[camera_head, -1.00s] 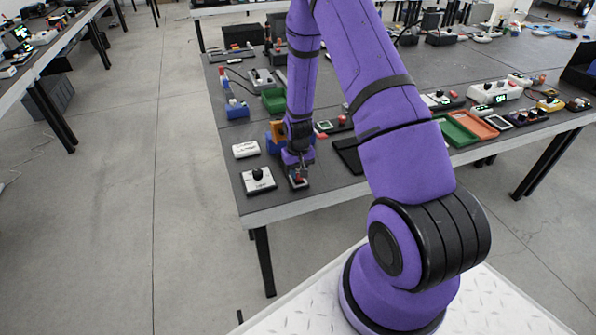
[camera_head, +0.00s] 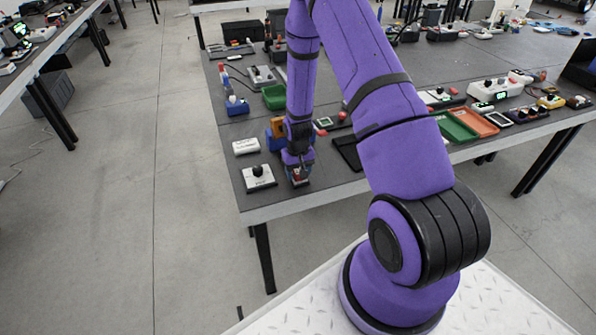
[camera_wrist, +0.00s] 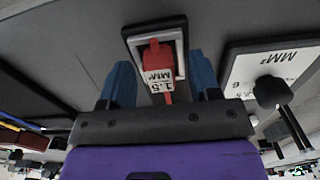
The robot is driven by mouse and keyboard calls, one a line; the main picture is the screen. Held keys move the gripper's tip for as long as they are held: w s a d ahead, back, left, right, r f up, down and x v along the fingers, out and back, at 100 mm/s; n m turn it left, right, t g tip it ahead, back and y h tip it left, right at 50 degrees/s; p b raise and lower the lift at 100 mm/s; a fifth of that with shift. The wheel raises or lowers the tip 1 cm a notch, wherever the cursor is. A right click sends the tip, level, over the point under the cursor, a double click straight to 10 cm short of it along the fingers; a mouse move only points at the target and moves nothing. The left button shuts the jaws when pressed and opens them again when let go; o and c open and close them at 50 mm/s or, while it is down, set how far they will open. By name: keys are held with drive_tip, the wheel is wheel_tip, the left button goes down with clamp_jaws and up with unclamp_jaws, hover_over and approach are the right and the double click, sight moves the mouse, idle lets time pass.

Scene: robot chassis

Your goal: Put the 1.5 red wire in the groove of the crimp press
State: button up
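The red wire piece (camera_wrist: 157,62) carries a white "1.5 MM²" label in the wrist view. It stands over a small dark-framed block (camera_wrist: 133,33) with a pale inner edge. My gripper (camera_wrist: 161,82) has its two blue fingers on either side of the red piece, with gaps visible on both sides, so it looks open. In the head view my gripper (camera_head: 298,176) is low at the table's front left corner, covering most of the block. A white plate labelled "6 MM²" (camera_wrist: 262,65) with a black knob lies right of it in the wrist view; which part is the press groove is unclear.
A white block with a black knob (camera_head: 258,183) and a plain white block (camera_head: 246,146) stand left of my gripper. An orange and blue object (camera_head: 276,130) stands behind it. A black tray (camera_head: 348,152) lies to the right. The table edge (camera_head: 300,200) is close.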

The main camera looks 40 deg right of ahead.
wheel_tip(320, 180, up, 11)
idle(0.8)
drive_tip(key=shift+f, duration=0.1)
